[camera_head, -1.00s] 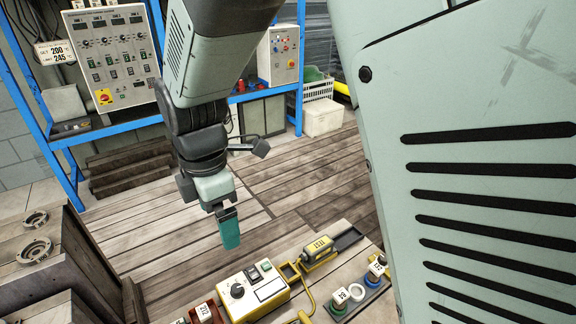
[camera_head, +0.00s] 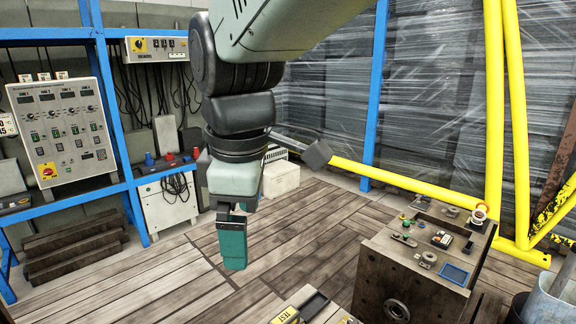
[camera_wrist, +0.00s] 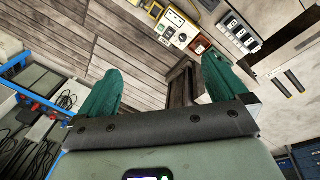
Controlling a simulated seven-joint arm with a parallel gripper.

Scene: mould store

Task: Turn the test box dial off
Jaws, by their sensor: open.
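The test box (camera_wrist: 174,20), a small pale box with yellow sides, shows at the upper middle of the wrist view, beyond and between my fingers. Its dial (camera_wrist: 169,33) is a small dark spot there; its setting is too small to read. The box is outside the head view. My gripper (camera_head: 233,248) points down with green fingers in the head view, over the plank floor. In the wrist view, my gripper (camera_wrist: 160,70) has its fingers wide apart with nothing between them, well away from the box.
A yellow TEST-marked tool (camera_head: 287,315) lies at the bottom edge of the head view. A brown block (camera_head: 415,270) with small parts on top stands at the right. A control panel (camera_head: 68,130) hangs on the blue rack at the left. A yellow rail (camera_head: 400,183) runs behind.

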